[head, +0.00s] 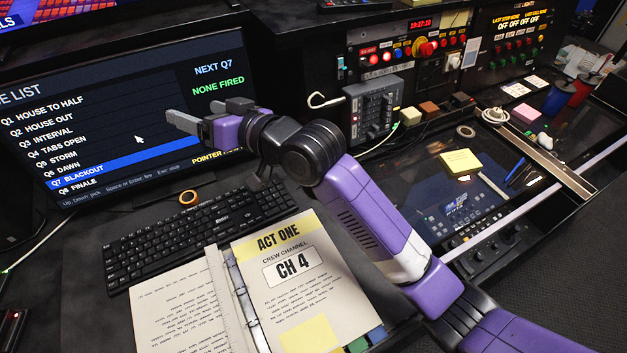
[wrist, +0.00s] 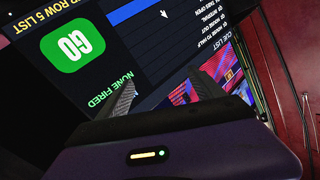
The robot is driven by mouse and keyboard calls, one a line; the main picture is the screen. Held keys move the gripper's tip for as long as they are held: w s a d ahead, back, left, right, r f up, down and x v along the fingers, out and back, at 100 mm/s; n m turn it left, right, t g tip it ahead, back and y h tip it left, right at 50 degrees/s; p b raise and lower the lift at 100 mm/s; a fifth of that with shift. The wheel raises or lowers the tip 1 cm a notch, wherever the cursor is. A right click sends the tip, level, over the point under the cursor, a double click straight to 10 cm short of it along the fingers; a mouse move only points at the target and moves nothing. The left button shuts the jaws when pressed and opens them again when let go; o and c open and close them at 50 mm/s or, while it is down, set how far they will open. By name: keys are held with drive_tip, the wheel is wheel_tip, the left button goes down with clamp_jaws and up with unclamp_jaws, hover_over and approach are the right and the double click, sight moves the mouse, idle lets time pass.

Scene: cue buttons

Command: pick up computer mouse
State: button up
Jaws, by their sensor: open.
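I see no computer mouse in either view; only a white pointer arrow shows on the monitor. My gripper (head: 200,112) is raised in front of the monitor (head: 110,120) at the left of the head view. Its two fingers are apart with nothing between them. In the wrist view my gripper (wrist: 162,80) also shows empty, with the screen (wrist: 110,60) beyond it, turned over and showing a green GO button. My arm crosses the middle of the head view and hides part of the desk behind it.
A black keyboard (head: 190,228) lies below the monitor. An open binder (head: 285,270) lies in front of it. A small button box (head: 372,110), a glass-topped console (head: 450,185) with a yellow note pad (head: 460,162), and control panels fill the right.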

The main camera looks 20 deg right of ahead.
drive_tip(key=w+d+f+g+h, duration=0.3)
drive_tip(key=d+f+g+h, duration=0.4)
drive_tip(key=d, duration=0.4)
drive_tip(key=s+d+f+m+g+h, duration=0.1)
drive_tip(key=s+d+f+g, duration=0.1)
drive_tip(key=s+d, duration=0.1)
drive_tip(key=s+d+f+m+g, duration=0.1)
drive_tip(key=s+d+f+g, duration=0.1)
drive_tip(key=s+d, duration=0.1)
drive_tip(key=s+d+f+g+h, duration=0.1)
drive_tip(key=s+d+f+g, duration=0.1)
drive_tip(key=s+d, duration=0.1)
drive_tip(key=shift+s+f+m+g+h, duration=0.15)
drive_tip(key=shift+f+m+g+h, duration=0.15)
drive_tip(key=shift+f+m, duration=0.1)
drive_tip(key=shift+s+d+f, duration=0.1)
drive_tip(key=shift+d+f, duration=0.05)
drive_tip(key=shift+f+p, duration=1.05)
drive_tip(key=shift+f, duration=2.65)
drive_tip(key=shift+c, duration=0.5)
drive_tip(key=c, duration=0.8)
